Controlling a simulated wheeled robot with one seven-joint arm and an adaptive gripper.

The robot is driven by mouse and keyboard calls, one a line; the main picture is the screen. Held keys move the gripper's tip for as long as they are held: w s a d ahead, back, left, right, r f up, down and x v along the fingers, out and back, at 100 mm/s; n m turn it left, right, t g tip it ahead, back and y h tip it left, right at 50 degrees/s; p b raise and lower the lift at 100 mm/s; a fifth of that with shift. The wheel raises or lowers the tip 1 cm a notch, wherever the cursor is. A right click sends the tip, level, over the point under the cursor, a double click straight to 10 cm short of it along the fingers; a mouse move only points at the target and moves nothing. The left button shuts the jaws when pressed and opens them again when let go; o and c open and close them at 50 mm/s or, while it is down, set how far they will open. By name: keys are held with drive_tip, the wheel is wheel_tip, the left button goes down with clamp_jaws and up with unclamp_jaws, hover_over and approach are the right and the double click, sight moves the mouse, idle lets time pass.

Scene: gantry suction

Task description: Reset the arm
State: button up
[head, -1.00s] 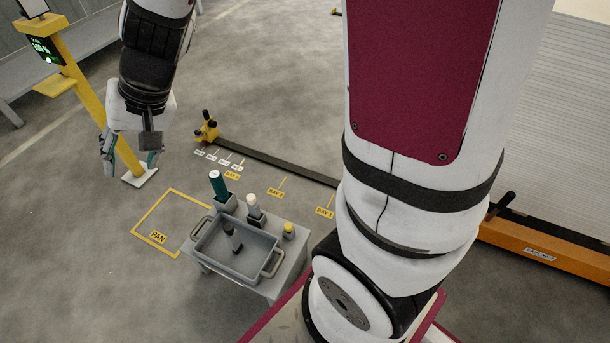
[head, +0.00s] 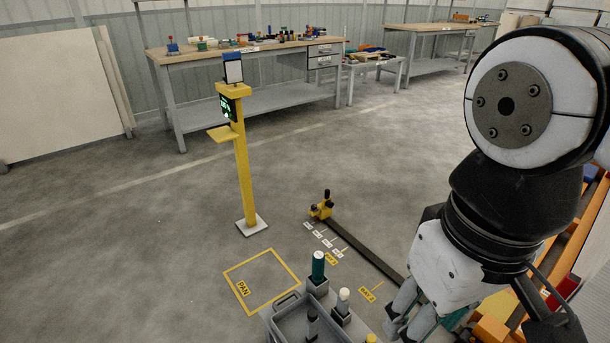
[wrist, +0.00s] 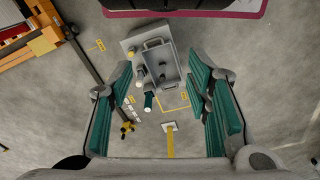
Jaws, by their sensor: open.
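My gripper (head: 408,318) hangs at the lower right of the head view, its fingertips near the bottom edge. In the wrist view my gripper (wrist: 165,100) is open, with its green-padded fingers wide apart and nothing between them. Below it in the wrist view is a small grey stand (wrist: 128,45) with a grey tray (wrist: 149,42). The tray (head: 281,311) also shows at the bottom of the head view, partly cut off. A dark bottle (head: 312,325) stands in it. A green cylinder (head: 318,268) and a white-capped bottle (head: 342,303) stand beside the tray in holders.
A yellow post (head: 242,170) with a small screen stands on the floor. A yellow PAN outline (head: 284,262) and a dark rail (head: 365,250) lie nearby. Workbenches (head: 250,95) with tools stand at the back. Orange equipment (head: 492,330) is at the right. The left floor is clear.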

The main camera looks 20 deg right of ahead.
idle(0.5)
wheel_tip(320, 180, up, 23)
drive_tip(key=t+p, duration=0.3)
drive_tip(key=p, duration=1.8)
drive_tip(key=shift+t, duration=0.3)
